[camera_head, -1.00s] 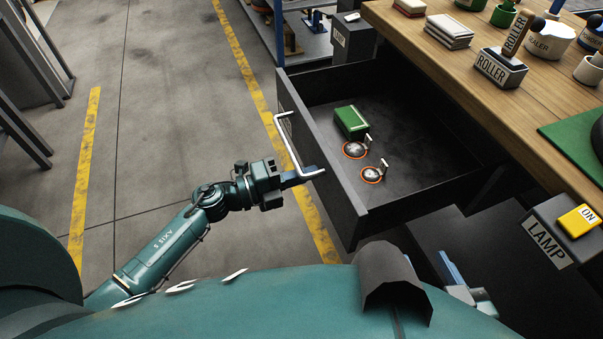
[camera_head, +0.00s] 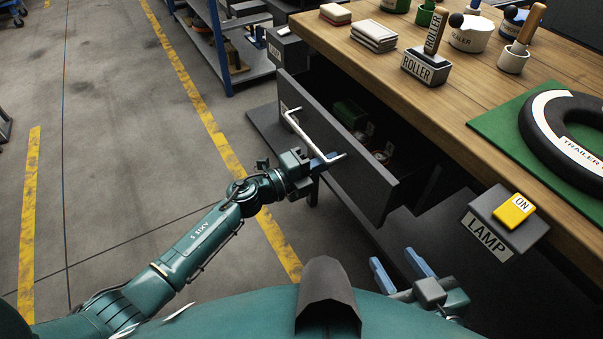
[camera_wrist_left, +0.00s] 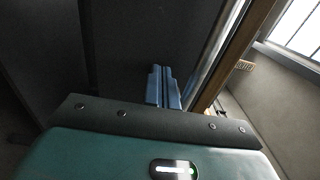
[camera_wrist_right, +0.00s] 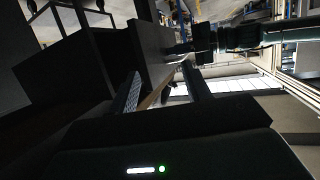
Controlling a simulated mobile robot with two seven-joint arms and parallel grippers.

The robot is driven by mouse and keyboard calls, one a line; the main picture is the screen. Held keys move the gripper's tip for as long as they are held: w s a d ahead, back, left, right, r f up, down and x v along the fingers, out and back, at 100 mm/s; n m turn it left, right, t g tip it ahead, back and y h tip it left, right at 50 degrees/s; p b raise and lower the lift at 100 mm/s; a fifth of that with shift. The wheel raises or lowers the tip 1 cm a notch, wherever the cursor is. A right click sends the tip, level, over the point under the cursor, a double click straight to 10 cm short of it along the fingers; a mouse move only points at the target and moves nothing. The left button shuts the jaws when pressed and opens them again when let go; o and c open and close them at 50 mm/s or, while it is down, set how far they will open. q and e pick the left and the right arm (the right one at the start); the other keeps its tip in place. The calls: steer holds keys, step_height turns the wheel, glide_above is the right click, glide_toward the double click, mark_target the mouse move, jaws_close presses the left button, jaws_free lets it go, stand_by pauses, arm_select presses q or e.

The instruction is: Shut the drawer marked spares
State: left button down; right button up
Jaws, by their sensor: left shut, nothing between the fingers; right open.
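The dark grey drawer (camera_head: 365,185) under the workbench stands partly open in the head view. Its front has a pale bar handle (camera_head: 308,134) and a label behind it that I cannot read. Inside, mostly shaded, are a green box (camera_head: 350,113) and orange-ringed round items (camera_head: 381,155). My left gripper (camera_head: 328,160) is shut and empty, its fingertips at the near end of the handle, against or very close to the drawer front. The shut blue fingers also show in the left wrist view (camera_wrist_left: 163,88). My right gripper (camera_head: 402,267) is open and empty, low below the bench.
The wooden bench top (camera_head: 440,95) carries a roller in its holder (camera_head: 427,66), pots, and a tyre (camera_head: 570,135) on a green mat. A lamp switch box (camera_head: 508,220) juts from the bench edge near my right gripper.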

arm_select(q)
steer(key=b+x, duration=0.2)
steer(key=x, duration=0.6)
steer(key=shift+w+d+f+b, duration=0.1)
steer(key=shift+w+d+b, duration=0.05)
steer(key=shift+b, duration=0.25)
steer(key=shift+w+d, duration=0.1)
steer(key=shift+r, duration=0.3)
arm_select(e)
steer(key=shift+n+g+y, duration=0.3)
steer(key=shift+n, duration=0.5)
steer(key=f, duration=0.1)
steer(key=a+f, duration=0.2)
steer(key=shift+w+f, duration=0.2)
steer(key=shift+w, duration=0.2)
